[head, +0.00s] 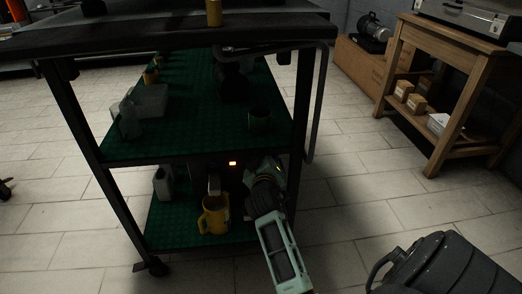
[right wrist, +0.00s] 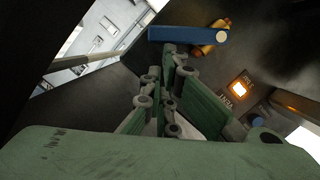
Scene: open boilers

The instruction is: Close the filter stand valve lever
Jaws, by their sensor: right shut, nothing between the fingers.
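In the right wrist view a blue lever (right wrist: 188,34) lies across the top, joined at its right end to a brass-coloured valve body (right wrist: 212,48). My right gripper (right wrist: 173,56) is shut and empty. Its fingertips point at the lever from below, close to its middle in the picture; I cannot tell whether they touch it. In the head view my right arm reaches into the space above the cart's lower shelf, and the lever cannot be made out there. My left gripper is in neither view.
The black-framed cart has a green upper shelf (head: 190,135) just above my right arm. A yellow mug (head: 214,215) and a grey container (head: 162,183) stand on the lower shelf. A lit orange button (right wrist: 239,89) is right of my fingers.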

